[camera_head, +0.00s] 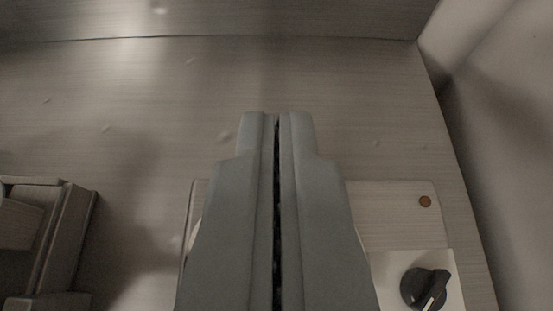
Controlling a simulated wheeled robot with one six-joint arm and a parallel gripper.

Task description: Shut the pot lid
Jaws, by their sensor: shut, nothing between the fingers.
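My gripper (277,118) fills the lower middle of the view, its two grey fingers pressed together with nothing between them. It points away over the metal counter. No pot or pot lid can be made out.
A flat metal appliance (390,215) with a brown round spot and a black knob (425,288) lies at the lower right. A dark box-like thing (62,240) stands at the lower left. The metal counter (150,110) is clear toward the back wall. A pale wall is on the right.

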